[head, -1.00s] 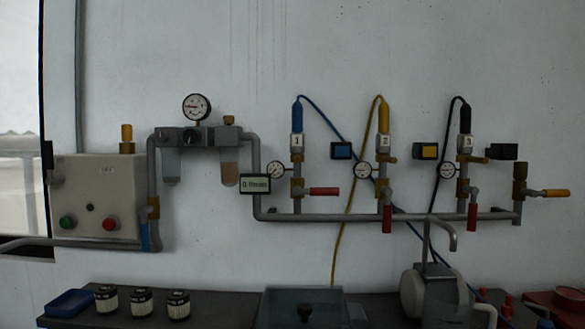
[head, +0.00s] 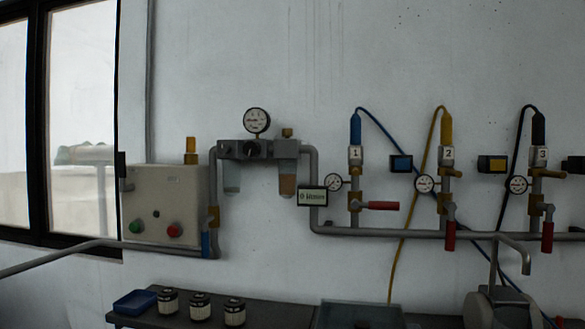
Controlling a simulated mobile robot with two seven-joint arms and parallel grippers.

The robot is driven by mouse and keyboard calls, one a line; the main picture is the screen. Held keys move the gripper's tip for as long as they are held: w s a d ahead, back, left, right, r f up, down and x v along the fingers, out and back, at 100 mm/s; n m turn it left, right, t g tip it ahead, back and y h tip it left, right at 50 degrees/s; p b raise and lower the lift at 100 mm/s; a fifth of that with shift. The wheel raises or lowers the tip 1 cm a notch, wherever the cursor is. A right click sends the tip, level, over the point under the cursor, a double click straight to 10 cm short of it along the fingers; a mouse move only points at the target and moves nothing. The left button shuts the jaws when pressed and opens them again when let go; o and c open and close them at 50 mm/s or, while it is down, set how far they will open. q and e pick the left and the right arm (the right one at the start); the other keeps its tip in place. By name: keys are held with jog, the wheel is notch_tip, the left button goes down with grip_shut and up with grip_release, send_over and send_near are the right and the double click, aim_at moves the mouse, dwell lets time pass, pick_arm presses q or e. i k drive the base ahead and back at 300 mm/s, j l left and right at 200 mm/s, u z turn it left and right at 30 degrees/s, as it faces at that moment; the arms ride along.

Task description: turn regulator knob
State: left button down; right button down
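The regulator (head: 235,150) is a grey block on the wall, left of centre, in line with the pipe. A dark round knob (head: 252,149) sits on its front face. A round white dial gauge (head: 256,121) stands on top of it. A clear bowl (head: 231,178) hangs under its left part and a brownish bowl (head: 287,184) under the right part. Neither of my grippers shows in the head view.
A control box (head: 165,205) with green and red buttons is left of the regulator. Below, a dark bench (head: 270,314) holds a blue tray (head: 135,302) and several small jars (head: 200,306). A pipe (head: 410,234) with red-handled valves runs right. A window is at far left.

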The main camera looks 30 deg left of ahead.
aim_at(251, 148)
jog(key=i+j, duration=0.5)
jog(key=j+z, duration=0.15)
jog(key=i+j+u, duration=0.2)
jog(key=i+l, duration=0.05)
jog(key=i, duration=0.05)
